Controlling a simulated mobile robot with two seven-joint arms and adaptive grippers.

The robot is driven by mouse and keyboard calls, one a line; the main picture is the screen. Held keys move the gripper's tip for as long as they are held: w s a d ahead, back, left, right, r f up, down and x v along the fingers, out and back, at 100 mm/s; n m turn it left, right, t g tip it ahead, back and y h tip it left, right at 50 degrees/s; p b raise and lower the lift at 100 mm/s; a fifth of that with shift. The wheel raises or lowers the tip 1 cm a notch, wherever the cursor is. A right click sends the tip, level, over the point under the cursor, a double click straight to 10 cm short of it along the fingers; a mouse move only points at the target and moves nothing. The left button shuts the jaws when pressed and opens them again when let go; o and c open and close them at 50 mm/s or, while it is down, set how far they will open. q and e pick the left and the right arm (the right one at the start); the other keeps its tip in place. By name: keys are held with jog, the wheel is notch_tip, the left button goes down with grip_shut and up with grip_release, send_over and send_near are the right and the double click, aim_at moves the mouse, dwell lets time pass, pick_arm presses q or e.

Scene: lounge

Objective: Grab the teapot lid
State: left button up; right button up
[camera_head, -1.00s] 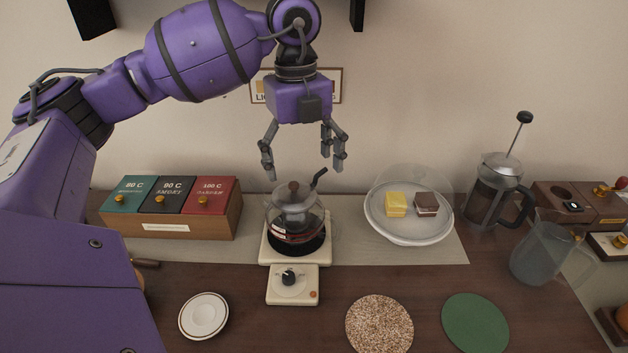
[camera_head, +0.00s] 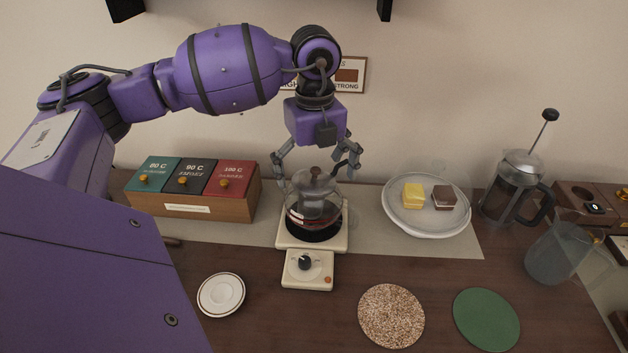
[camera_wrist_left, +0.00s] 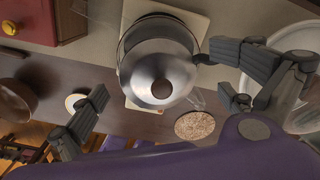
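The teapot (camera_head: 299,211) is a glass pot with a dark base, standing on a cream warmer (camera_head: 337,238). Its metal lid (camera_head: 316,183) is dome-shaped with a round brown knob (camera_head: 315,171) and sits on top of the pot. In the left wrist view the lid (camera_wrist_left: 150,68) and its knob (camera_wrist_left: 163,89) lie between the spread fingers. My left gripper (camera_head: 318,178) is open and empty, pointing down over the pot with its fingers on either side of the lid. I cannot tell whether a finger touches it. My right gripper is not in view.
A tea box (camera_head: 190,203) stands to the left. A plate with two cakes (camera_head: 425,221), a French press (camera_head: 512,190) and a glass pitcher (camera_head: 556,252) stand to the right. A small saucer (camera_head: 221,295), a speckled coaster (camera_head: 391,316) and a green coaster (camera_head: 486,319) lie in front.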

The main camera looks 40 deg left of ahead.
pick_arm(q)
jog(key=shift+s+f, duration=0.15)
jog(key=c, duration=1.1)
jog(key=shift+c, duration=0.9)
jog(key=shift+r, duration=0.2)
